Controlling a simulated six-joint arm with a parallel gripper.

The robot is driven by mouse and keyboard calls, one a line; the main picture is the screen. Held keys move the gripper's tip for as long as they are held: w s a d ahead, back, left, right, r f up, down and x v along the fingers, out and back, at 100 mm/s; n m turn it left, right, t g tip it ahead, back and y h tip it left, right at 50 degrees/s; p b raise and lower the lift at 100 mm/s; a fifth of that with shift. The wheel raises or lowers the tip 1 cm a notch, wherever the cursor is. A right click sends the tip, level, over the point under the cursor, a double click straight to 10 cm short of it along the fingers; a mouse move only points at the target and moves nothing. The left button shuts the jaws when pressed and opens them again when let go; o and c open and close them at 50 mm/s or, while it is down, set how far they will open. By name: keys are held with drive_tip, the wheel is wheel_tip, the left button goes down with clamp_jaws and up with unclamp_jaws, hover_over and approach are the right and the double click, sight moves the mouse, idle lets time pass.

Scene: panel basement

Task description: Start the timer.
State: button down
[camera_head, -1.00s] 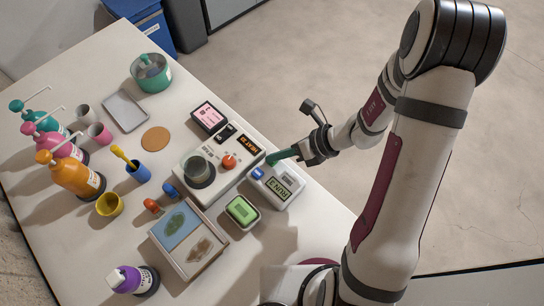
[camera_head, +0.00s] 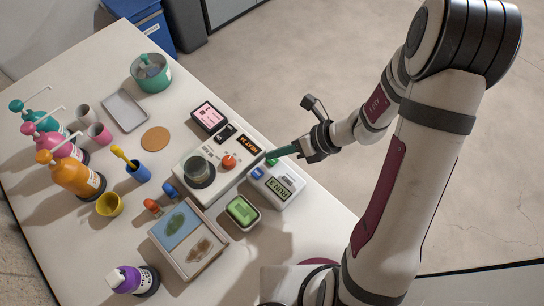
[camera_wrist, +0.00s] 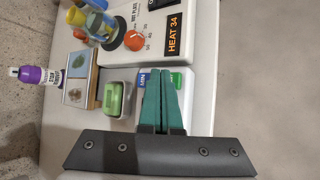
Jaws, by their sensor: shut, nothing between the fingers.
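The timer (camera_head: 277,188) is a small white box near the right edge of the table. Its display (camera_head: 287,185) appears to read RUN 3. It has a blue button (camera_head: 257,172) and a green button (camera_head: 271,162) on its left end. In the wrist view the blue MIN button (camera_wrist: 150,80) and the green button (camera_wrist: 176,80) show partly behind my fingers. My gripper (camera_head: 270,155) has green fingers, shut and empty, with the tips close to the green button in the picture. They look a little above it; I cannot tell the exact gap.
A white hot plate (camera_head: 232,170) with an orange knob and a HEAT display adjoins the timer. Pump bottles stand at the far left. Open floor is right of the table.

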sight(277, 161)
drive_tip(key=shift+r, duration=2.5)
drive_tip(key=s+d+r+n+h, duration=0.1)
drive_tip(key=s+r+n+h, duration=0.1)
drive_tip(key=s+n, duration=0.4)
drive_tip(key=s+d+r+n+g+h, duration=0.1)
drive_tip(key=s+r+n, duration=0.3)
drive_tip(key=n, duration=0.5)
drive_tip(key=s+d+r+n+h, duration=0.3)
drive_tip(key=s+r+n+h, duration=0.1)
drive_tip(key=s+n, duration=0.4)
drive_tip(key=shift+s+g, duration=0.2)
drive_tip(key=shift+g, duration=0.1)
drive_tip(key=shift+d, duration=0.1)
